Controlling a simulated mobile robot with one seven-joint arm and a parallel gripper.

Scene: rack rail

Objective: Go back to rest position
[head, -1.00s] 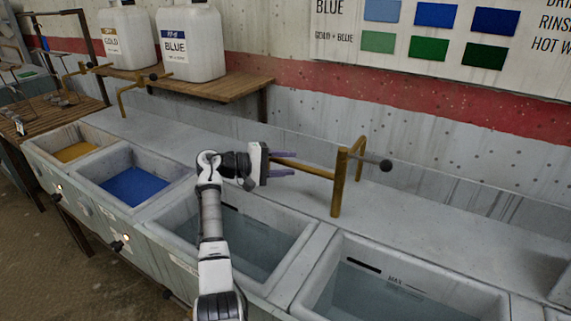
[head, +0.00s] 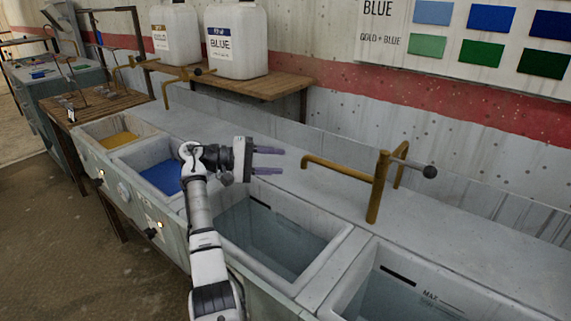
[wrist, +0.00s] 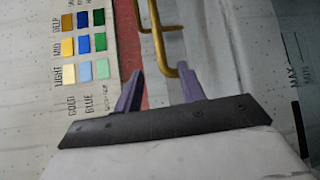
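My gripper (head: 268,161) is at the end of my raised arm, above the sink row and left of a brass tap (head: 378,185). Its two purple fingers are spread apart with nothing between them. The wrist view shows the same open fingers (wrist: 158,88), with the brass tap (wrist: 187,82) beyond them. The fingers look apart from the tap spout, though the exact gap is hard to tell.
Below are a clear-water basin (head: 272,240), another basin (head: 400,300), a blue basin (head: 163,178) and a yellow basin (head: 119,139). Two labelled jugs (head: 236,42) stand on a wooden shelf (head: 262,87). A colour chart (head: 470,35) hangs on the wall. Brown floor is free at left.

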